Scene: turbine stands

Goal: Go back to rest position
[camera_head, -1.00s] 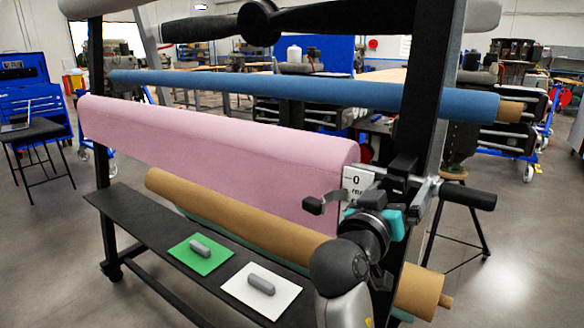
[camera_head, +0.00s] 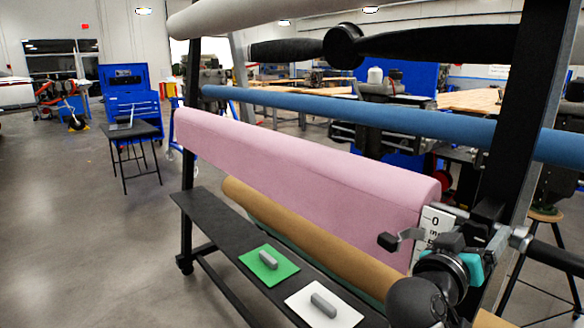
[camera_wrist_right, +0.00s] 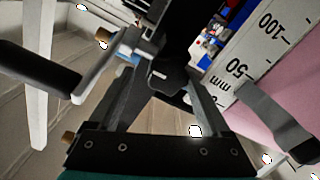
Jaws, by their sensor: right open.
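My right gripper (camera_head: 462,230) is at the right end of the rack in the head view, beside the white ruler (camera_head: 430,238) and the near end of the pink roll (camera_head: 310,160). In the right wrist view my right gripper (camera_wrist_right: 160,80) has its two fingers spread apart with nothing held between them. A silver bracket (camera_head: 519,239) with a black handle (camera_head: 556,264) is close by; I cannot tell whether the gripper touches it. The handle (camera_wrist_right: 38,77) and ruler (camera_wrist_right: 245,65) also show in the wrist view. My left gripper is out of view.
The black rack post (camera_head: 515,125) stands close behind my right arm. Blue (camera_head: 330,118) and brown (camera_head: 300,225) rolls lie along the rack. Its shelf (camera_head: 215,218) bears green (camera_head: 285,270) and white (camera_head: 347,314) sheets with grey pieces. Open floor lies left.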

